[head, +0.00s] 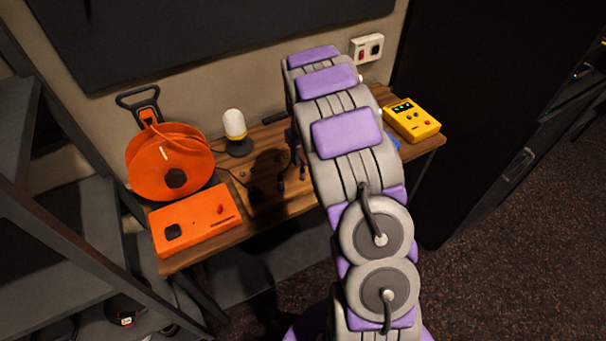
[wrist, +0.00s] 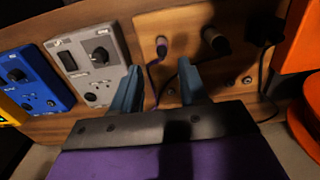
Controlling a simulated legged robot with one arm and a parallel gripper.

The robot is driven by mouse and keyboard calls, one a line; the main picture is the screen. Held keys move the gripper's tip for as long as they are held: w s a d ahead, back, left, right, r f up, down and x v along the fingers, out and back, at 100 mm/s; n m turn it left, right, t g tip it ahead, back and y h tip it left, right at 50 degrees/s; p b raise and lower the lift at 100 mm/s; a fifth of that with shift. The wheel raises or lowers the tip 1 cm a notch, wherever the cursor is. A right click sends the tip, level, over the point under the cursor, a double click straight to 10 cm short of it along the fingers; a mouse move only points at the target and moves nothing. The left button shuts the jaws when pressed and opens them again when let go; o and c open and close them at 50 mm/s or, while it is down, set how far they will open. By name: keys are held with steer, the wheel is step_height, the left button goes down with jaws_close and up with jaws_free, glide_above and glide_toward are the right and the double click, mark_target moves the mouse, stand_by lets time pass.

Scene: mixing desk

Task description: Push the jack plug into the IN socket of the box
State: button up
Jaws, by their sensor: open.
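In the wrist view, my gripper (wrist: 160,70) is open, its two blue-grey fingers apart with nothing seen between them. A small plug-like piece with a purple body (wrist: 161,47) stands just beyond the fingertips on a wooden surface, and a thin purple cable runs down from it. It looks like the jack plug. A grey box (wrist: 105,75) with a black switch, a knob and small sockets lies left of the fingers. A blue box (wrist: 38,80) lies further left. I cannot read any IN label. In the head view my arm hides much of the desk's middle.
In the wrist view a dark cylinder (wrist: 214,40) and a black block with a cable (wrist: 264,30) stand right of the plug. In the head view, the desk holds an orange reel (head: 145,175), an orange box (head: 205,212), a lamp (head: 235,128) and a yellow box (head: 412,123).

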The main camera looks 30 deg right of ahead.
mark_target(302, 169)
steer(key=shift+a+f, duration=0.15)
steer(key=shift+f, duration=0.35)
step_height(302, 169, down, 7)
steer(key=shift+f+b, duration=0.15)
steer(key=shift+b, duration=0.55)
steer(key=shift+p, duration=0.35)
stand_by(0.4)
steer(key=shift+c, duration=0.2)
jaws_close()
stand_by(0.6)
steer(key=shift+r+p, duration=1)
steer(key=shift+r, duration=2.05)
